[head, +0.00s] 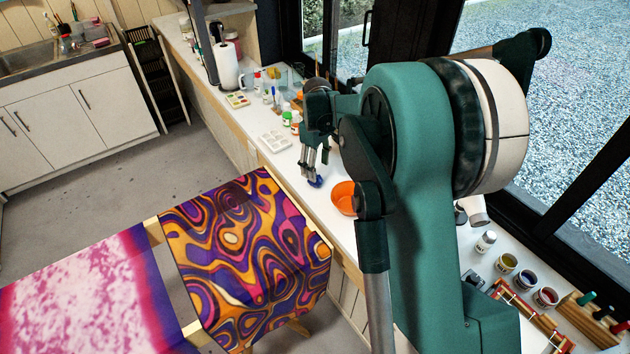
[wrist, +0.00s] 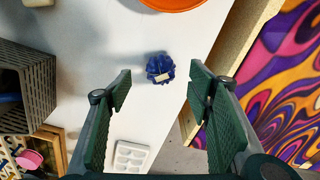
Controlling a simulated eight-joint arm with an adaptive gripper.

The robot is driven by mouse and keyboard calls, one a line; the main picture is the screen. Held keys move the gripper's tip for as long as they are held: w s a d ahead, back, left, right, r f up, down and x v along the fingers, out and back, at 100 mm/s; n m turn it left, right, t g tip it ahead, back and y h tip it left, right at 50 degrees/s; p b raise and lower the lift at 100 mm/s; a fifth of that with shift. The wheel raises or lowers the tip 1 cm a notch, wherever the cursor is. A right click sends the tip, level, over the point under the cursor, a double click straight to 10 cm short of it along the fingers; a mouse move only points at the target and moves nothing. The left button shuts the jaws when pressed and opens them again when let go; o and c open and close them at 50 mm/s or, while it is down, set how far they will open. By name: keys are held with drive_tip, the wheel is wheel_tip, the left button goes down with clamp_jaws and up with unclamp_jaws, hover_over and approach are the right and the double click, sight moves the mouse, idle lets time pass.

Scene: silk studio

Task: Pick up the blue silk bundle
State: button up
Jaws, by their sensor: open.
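The blue silk bundle (wrist: 158,66) is a small crumpled dark-blue bunch with a pale band or label on it. In the wrist view it lies on the white counter, upper centre, ahead of my fingertips and roughly between their lines. In the head view the bundle (head: 315,181) shows as a small blue patch on the counter just below my gripper (head: 310,168). In the wrist view my gripper (wrist: 160,92) is open, its green fingers wide apart with nothing between them. The fingers look apart from the bundle.
An orange bowl (head: 343,197) stands close to the bundle. A white palette (head: 275,141), paint bottles (head: 287,118) and a dark basket (wrist: 28,88) are on the counter. The counter edge runs beside the bundle, with patterned silk (head: 245,250) on a frame beyond. Bare counter surrounds the bundle.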

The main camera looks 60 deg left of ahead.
drive_tip(key=shift+f, duration=0.45)
drive_tip(key=shift+f, duration=0.1)
drive_tip(key=shift+s+f, duration=0.1)
drive_tip(key=shift+f, duration=2.4)
drive_tip(key=c, duration=1)
